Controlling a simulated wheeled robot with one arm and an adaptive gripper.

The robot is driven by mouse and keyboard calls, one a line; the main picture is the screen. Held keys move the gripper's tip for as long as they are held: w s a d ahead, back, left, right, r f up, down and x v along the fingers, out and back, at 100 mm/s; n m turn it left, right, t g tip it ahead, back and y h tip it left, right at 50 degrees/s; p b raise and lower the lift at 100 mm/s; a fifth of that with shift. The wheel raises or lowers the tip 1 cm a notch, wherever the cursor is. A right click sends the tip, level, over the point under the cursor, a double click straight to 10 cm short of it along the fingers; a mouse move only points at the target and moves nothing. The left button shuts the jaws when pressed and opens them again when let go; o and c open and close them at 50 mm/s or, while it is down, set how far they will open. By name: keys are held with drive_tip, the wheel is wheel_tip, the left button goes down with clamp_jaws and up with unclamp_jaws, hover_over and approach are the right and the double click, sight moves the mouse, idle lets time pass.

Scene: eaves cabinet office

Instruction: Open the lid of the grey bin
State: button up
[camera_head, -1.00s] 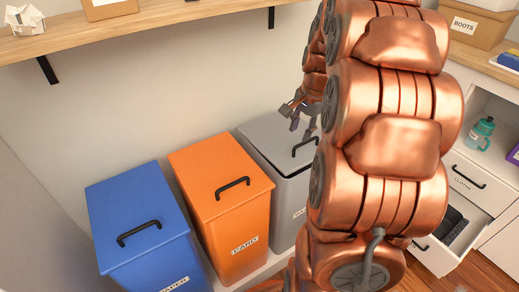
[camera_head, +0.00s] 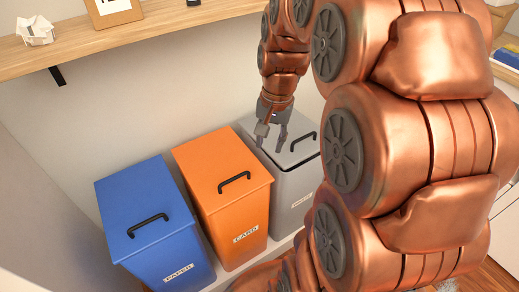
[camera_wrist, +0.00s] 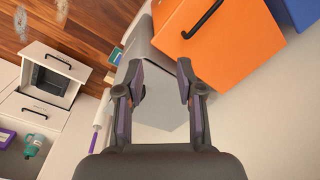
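The grey bin (camera_head: 296,190) stands at the right end of a row of three bins. My gripper (camera_head: 270,147) points down over the left part of this lid, left of the handle. In the wrist view my gripper (camera_wrist: 158,68) is open and empty, with the grey bin (camera_wrist: 158,95) between and beyond its fingers. The grey bin's handle is not clear there.
The orange bin (camera_head: 222,185) stands close on the left, with the blue bin (camera_head: 150,225) beyond it. A wooden shelf (camera_head: 130,37) runs along the wall above. An open drawer (camera_wrist: 50,78) shows at the left of the wrist view. My arm hides much of the right side.

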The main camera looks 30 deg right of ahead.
drive_tip(key=s+a+r+n+g+p, duration=0.1)
drive_tip(key=s+a+r+n+p, duration=0.2)
drive_tip(key=s+a, duration=0.2)
drive_tip(key=shift+s+a+n, duration=0.15)
drive_tip(key=shift+a+n, duration=0.15)
drive_tip(key=shift+a, duration=0.4)
